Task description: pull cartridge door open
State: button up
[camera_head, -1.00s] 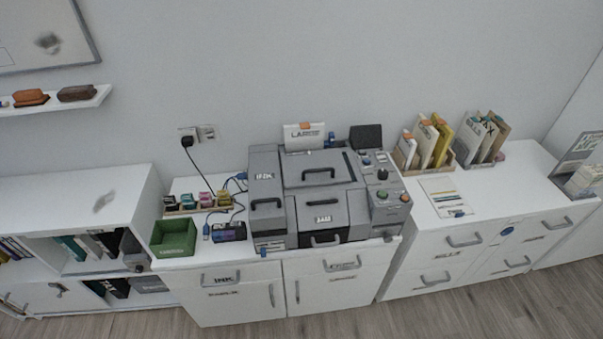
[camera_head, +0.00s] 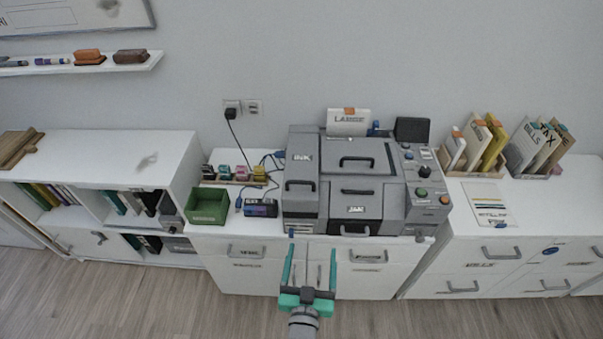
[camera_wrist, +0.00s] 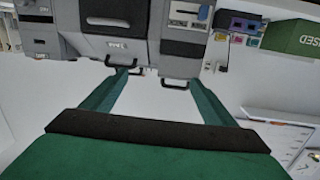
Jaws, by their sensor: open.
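The grey machine (camera_head: 330,215) stands on the white desk in the head view. A left section labelled INK (camera_head: 301,158) has a dark handle (camera_head: 300,186) on its front and looks shut. A front panel labelled JAM (camera_head: 356,209) with its own handle is right of it and looks shut. My gripper (camera_head: 311,262) is in front of the desk, below the machine in the picture, with its teal fingers spread, empty and apart from the handles. The wrist view shows my gripper (camera_wrist: 160,78) open, with the machine (camera_wrist: 70,45) beyond its fingertips. Which panel is the cartridge door is unclear.
A green box (camera_head: 207,206) and a dark blue small pack (camera_head: 261,208) stand left of the machine, with cables by them. Cabinet doors with handles (camera_head: 369,257) are under it. File holders (camera_head: 536,146) stand at right. The floor in front is free.

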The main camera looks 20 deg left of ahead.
jog(key=n+y, duration=0.1)
jog(key=y, duration=0.1)
send_near(301, 173)
jog(key=shift+t, duration=0.3)
jog(key=s+r, duration=0.1)
jog(key=s+d+r, duration=0.1)
jog(key=s+r, duration=0.1)
jog(key=shift+s, duration=0.3)
jog(key=x, duration=1)
jog(key=shift+w, duration=0.35)
